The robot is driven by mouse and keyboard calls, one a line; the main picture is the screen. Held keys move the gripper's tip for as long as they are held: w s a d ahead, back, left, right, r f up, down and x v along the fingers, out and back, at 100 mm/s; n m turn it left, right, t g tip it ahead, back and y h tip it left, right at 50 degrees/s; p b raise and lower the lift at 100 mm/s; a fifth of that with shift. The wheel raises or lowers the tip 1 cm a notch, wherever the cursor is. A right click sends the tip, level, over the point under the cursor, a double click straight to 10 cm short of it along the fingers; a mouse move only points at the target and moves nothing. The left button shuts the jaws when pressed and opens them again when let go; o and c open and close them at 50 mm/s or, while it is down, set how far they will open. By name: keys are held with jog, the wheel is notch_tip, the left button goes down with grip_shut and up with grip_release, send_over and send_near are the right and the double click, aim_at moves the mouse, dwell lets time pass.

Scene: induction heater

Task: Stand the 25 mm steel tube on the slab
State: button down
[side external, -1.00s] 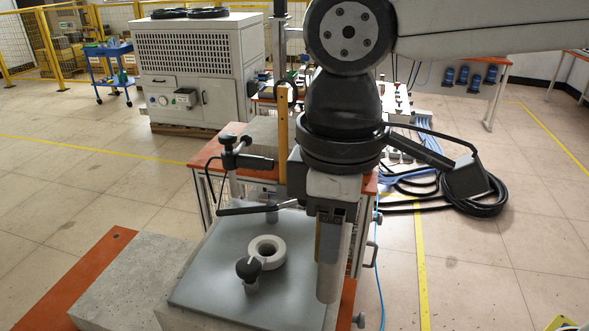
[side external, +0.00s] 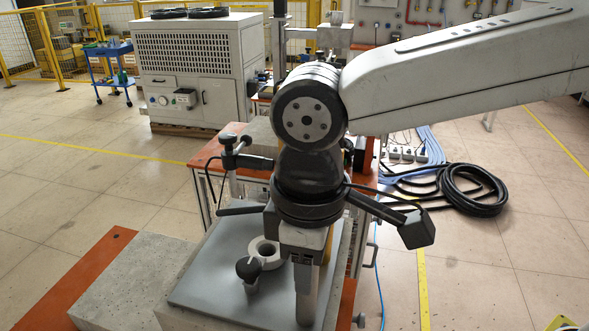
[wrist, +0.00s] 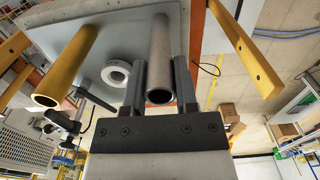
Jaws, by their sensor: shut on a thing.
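My gripper (side external: 303,258) is shut on a grey steel tube (side external: 306,298), which hangs upright below the jaws in the side view. In the wrist view the tube (wrist: 159,50) runs away between the two fingers (wrist: 160,75). The grey slab (side external: 205,290) lies under it, and the tube is over its right front part. I cannot tell whether the tube's lower end touches the slab. A brass-coloured tube (wrist: 70,60) stands beside the held one in the wrist view; in the side view it is mostly hidden behind my gripper.
A white ring (side external: 268,262) and a black-knobbed part (side external: 248,268) are on the slab left of my gripper. A clamp stand (side external: 230,160) stands behind them. Yellow bars (wrist: 245,50) flank the wrist view. The left part of the slab is clear.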

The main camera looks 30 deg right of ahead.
jog(key=shift+f, duration=0.1)
jog(key=shift+c, duration=1.9)
grip_release()
notch_tip(320, 180, up, 12)
